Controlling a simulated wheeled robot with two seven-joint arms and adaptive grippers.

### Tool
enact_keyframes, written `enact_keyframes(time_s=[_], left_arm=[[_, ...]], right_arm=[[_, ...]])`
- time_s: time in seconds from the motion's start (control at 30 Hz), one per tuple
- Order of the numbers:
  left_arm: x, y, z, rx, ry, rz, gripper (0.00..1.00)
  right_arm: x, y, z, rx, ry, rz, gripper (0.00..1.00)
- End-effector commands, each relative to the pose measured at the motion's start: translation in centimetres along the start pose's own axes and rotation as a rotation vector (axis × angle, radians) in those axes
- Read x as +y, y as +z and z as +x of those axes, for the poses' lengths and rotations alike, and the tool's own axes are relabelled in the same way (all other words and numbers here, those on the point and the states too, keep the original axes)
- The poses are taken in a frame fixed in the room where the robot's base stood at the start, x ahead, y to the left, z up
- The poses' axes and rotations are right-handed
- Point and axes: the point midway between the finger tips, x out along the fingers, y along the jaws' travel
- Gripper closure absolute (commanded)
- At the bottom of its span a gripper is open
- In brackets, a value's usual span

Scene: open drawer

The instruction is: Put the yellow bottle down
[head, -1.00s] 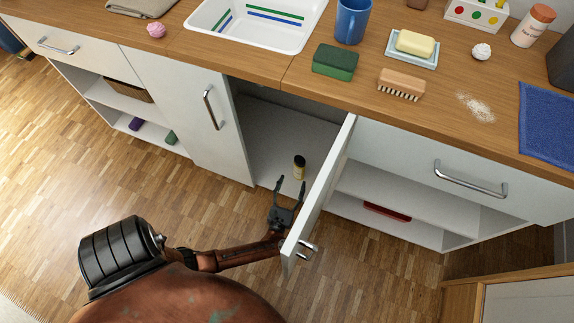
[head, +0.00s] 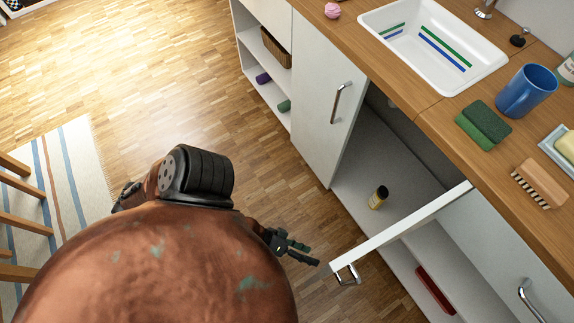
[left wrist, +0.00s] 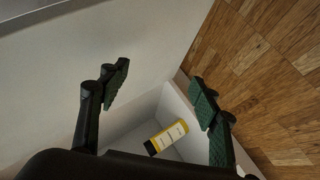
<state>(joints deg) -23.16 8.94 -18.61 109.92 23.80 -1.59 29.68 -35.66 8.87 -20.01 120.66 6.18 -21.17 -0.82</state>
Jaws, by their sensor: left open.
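My left gripper (head: 303,254) is open and empty, outside the cabinet, left of the open door (head: 400,226). In the left wrist view the open left gripper (left wrist: 160,95) has its two dark green-padded fingers spread wide. My right gripper is not in view.
The open door with its metal handle (head: 347,275) juts out between my left gripper and the right-hand cabinets. A red item (head: 435,290) lies on a low shelf. Wooden floor (head: 240,110) is free to the left. A striped rug (head: 68,180) lies farther left.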

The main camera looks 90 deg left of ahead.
Motion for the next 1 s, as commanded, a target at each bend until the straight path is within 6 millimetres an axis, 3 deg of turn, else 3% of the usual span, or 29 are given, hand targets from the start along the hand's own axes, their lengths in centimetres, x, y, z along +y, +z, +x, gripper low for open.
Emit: enact_keyframes(time_s=[0.03,0.1,0.2,0.3,0.87,1.0], left_arm=[[-0.6,1.4,-2.4,-0.065,-0.048,0.167,0.43],[-1.4,2.8,-4.9,-0.151,-0.099,0.382,0.43],[-2.4,3.9,-7.7,-0.247,-0.147,0.602,0.43],[-2.9,4.4,-9.2,-0.303,-0.170,0.722,0.43],[-3.0,4.6,-9.5,-0.320,-0.176,0.760,0.43],[-3.0,4.6,-9.5,-0.320,-0.176,0.759,0.51]], right_arm=[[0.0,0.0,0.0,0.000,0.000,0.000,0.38],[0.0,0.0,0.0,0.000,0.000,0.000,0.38],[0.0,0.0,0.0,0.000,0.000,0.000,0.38],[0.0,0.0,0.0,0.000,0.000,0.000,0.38],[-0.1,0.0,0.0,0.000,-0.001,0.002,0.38],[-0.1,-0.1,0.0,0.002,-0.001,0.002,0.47]])
